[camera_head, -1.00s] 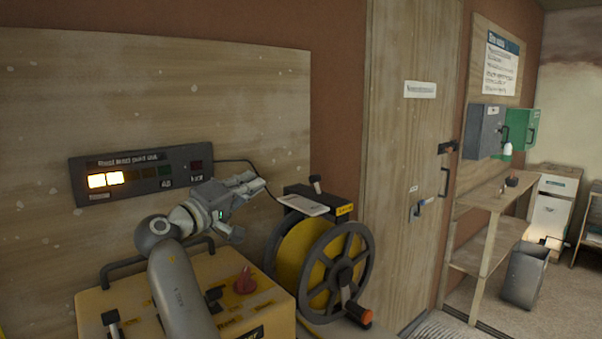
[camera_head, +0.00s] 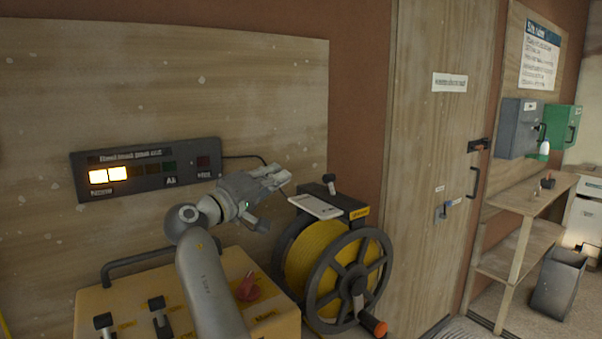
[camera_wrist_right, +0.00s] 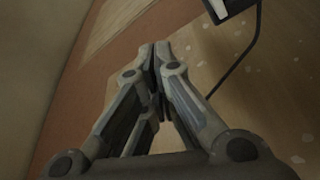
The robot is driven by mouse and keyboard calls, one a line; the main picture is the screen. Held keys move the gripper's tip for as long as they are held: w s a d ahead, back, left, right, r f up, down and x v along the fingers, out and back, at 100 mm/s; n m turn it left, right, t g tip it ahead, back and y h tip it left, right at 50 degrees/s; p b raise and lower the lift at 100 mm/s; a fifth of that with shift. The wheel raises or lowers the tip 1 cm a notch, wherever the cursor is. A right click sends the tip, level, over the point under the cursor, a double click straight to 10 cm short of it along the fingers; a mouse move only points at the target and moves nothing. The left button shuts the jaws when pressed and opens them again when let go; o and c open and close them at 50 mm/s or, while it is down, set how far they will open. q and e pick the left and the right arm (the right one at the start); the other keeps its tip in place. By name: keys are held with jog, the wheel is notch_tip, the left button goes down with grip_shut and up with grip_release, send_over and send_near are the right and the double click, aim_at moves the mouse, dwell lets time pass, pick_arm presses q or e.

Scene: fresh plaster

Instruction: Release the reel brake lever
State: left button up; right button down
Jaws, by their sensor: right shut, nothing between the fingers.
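The cable reel (camera_head: 316,252) with yellow cable stands right of the yellow machine. A short black lever with a rounded knob (camera_head: 329,183) stands up on top of the reel's dark housing (camera_head: 346,204); it looks like the brake lever. A white tag (camera_head: 315,206) lies on the housing's left part. My right gripper (camera_head: 284,176) is shut and empty, in the air left of and slightly above the lever, apart from it. The right wrist view shows its closed fingers (camera_wrist_right: 158,52) against the wall, with no lever in sight. My left gripper is not in view.
The yellow machine (camera_head: 110,297) has black levers and a red knob (camera_head: 248,288). An indicator panel (camera_head: 148,167) with two lit lamps hangs on the board. The reel's crank has an orange handle (camera_head: 373,323). A wooden door (camera_head: 430,140) and shelves (camera_head: 520,250) stand to the right.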

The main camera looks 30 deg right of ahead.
aim_at(331, 184)
jog(key=p+x, duration=0.3)
jog(key=x, duration=0.7)
jog(key=shift+d+r, duration=0.1)
jog(key=shift+r, duration=0.1)
jog(key=shift+s+f+b, duration=0.35)
jog(key=shift+f+b, duration=0.05)
jog(key=shift+f, duration=0.2)
jog(key=shift+s+f, duration=0.15)
jog(key=shift+s, duration=0.2)
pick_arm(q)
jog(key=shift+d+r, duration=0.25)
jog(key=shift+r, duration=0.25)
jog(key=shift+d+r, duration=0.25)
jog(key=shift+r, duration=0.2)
pick_arm(e)
jog(key=shift+s+f, duration=0.2)
jog(key=shift+s, duration=0.4)
jog(key=shift+s+f, duration=0.2)
jog(key=shift+s, duration=0.35)
pick_arm(q)
jog(key=shift+b, duration=0.3)
